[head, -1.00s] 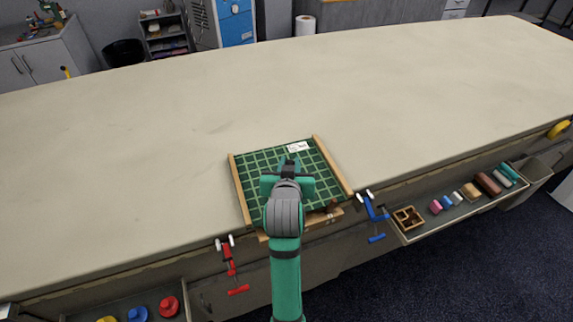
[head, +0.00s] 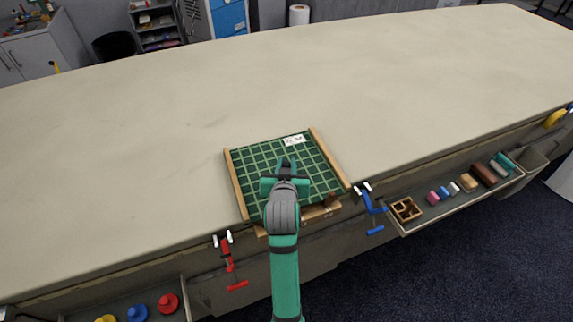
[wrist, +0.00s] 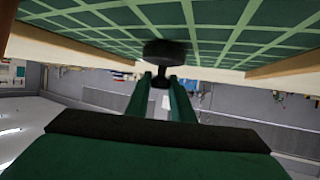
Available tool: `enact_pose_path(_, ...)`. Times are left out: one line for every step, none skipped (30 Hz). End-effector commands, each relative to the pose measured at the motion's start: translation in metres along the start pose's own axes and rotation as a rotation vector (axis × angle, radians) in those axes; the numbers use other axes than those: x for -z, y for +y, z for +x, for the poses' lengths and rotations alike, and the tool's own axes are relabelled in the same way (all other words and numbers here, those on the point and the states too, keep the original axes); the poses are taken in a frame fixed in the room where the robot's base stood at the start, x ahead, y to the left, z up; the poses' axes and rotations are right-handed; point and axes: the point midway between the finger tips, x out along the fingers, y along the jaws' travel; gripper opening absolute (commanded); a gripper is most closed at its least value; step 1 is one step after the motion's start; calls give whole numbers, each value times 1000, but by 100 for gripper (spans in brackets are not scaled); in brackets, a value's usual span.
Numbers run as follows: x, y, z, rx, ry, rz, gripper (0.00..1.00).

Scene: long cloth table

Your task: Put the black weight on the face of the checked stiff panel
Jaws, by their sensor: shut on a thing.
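The checked stiff panel (head: 250,165) is dark green with a light green grid and wooden rails on both sides. It lies at the table's near edge and fills the top of the wrist view (wrist: 110,20). My gripper (wrist: 160,80) is over the panel; it also shows in the head view (head: 286,168). Its fingers are shut on the narrow knob of the black weight (wrist: 165,50), a dark round disc. The disc overlaps the panel's grid in the wrist view; I cannot tell whether they touch.
A white label (head: 294,140) is at the panel's far edge. A red clamp (head: 228,262) and a blue clamp (head: 372,208) grip the table edge on either side. Open drawers hold coloured pieces. The cloth table (head: 130,150) beyond the panel is bare.

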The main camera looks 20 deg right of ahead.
Motion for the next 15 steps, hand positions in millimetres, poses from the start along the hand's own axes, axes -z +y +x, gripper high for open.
enact_pose_path(0,0,0,0,2,0,0)
enact_pose_path(-1,0,0,0,2,0,0)
enact_pose_path(-2,0,1,0,2,0,0)
enact_pose_path(-3,0,1,0,-1,0,28)
enact_pose_path(-3,0,1,0,-1,0,35)
enact_pose_path(-2,0,1,0,-1,0,40)
enact_pose_path(-2,0,1,0,-1,0,40)
enact_pose_path(-2,0,1,0,-1,0,40)
enact_pose_path(-2,0,1,0,-1,0,40)
enact_pose_path(-2,0,1,0,-1,0,40)
enact_pose_path(-2,0,1,0,-1,0,40)
enact_pose_path(-2,0,1,0,-1,0,40)
enact_pose_path(-2,0,1,0,0,0,40)
enact_pose_path(-2,0,1,0,0,0,40)
enact_pose_path(-1,0,0,0,0,0,40)
